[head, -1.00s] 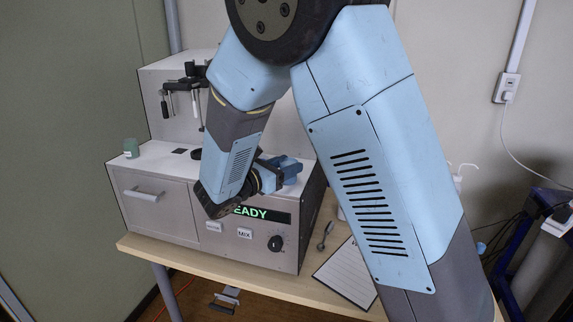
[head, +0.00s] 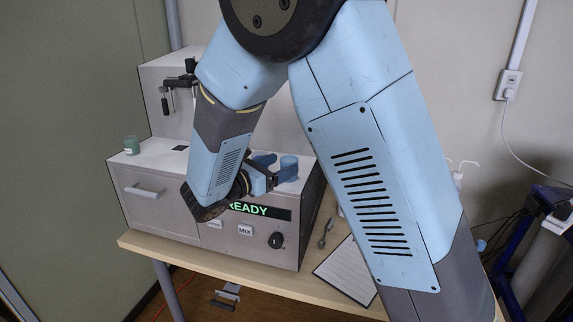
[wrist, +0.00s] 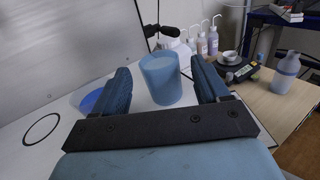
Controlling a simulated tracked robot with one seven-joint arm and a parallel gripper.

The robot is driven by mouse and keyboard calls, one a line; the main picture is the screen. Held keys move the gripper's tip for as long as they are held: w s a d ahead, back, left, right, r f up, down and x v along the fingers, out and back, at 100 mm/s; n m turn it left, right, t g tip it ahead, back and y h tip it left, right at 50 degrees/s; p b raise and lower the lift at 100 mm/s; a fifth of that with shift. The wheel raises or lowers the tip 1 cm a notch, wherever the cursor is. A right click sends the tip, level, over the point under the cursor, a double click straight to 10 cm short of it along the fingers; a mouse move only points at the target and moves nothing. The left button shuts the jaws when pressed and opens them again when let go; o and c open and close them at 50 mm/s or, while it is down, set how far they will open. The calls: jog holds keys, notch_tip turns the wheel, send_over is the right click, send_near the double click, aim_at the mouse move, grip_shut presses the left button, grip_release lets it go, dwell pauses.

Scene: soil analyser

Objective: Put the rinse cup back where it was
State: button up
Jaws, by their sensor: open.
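The rinse cup, a translucent blue cup (wrist: 160,80), stands upright on the white top of the analyser (wrist: 122,135). It also shows in the head view (head: 289,163) at the right end of the analyser's top. My gripper (wrist: 162,72) is open, with one blue finger to each side of the cup and gaps between. It is low over the top in the head view (head: 275,170).
A black ring mark (wrist: 41,129) is on the top at left. A sheet (head: 347,270) lies on the table.

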jog(key=v, duration=0.9)
jog(key=s+d+r+m+g+y, duration=0.2)
jog(key=d+m+g, duration=0.3)
jog(key=d, duration=0.6)
jog(key=s+d+r+m+g+y, duration=0.1)
jog(key=s+d+m+g+y, duration=0.15)
jog(key=d+m+g, duration=0.55)
jog(key=s+d+r+m+t+y, duration=0.2)
jog(key=s+d+m+t+y, duration=0.1)
jog(key=s+d+m+y, duration=0.1)
jog(key=s+d+r+m+t+y, duration=0.3)
jog(key=s+d+m+t+y, duration=0.1)
jog(key=s+m, duration=0.4)
jog(key=shift+s+d+r+m+y, duration=0.3)
jog(key=shift+s+d+y, duration=0.35)
jog(key=shift+d, duration=0.3)
